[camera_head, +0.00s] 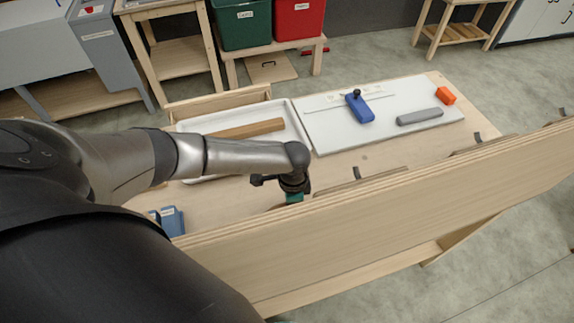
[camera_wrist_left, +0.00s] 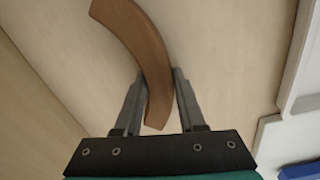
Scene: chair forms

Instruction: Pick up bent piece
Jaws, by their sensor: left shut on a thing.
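The bent piece (camera_wrist_left: 145,50) is a curved brown wooden strip in the left wrist view, lying over a pale wooden surface. My left gripper (camera_wrist_left: 159,78) is shut on it near its lower end, one finger on each side; the curved rest reaches up and left beyond the fingertips. In the head view my left gripper (camera_head: 293,190) is low over the workbench, just behind the wooden front board, and the bent piece is mostly hidden there. My right gripper is not in view.
A white tray (camera_head: 205,122) holds a straight brown wooden piece (camera_head: 248,130). A tall wooden board (camera_head: 400,215) runs along the near edge. Blue blocks (camera_head: 172,220) sit at left.

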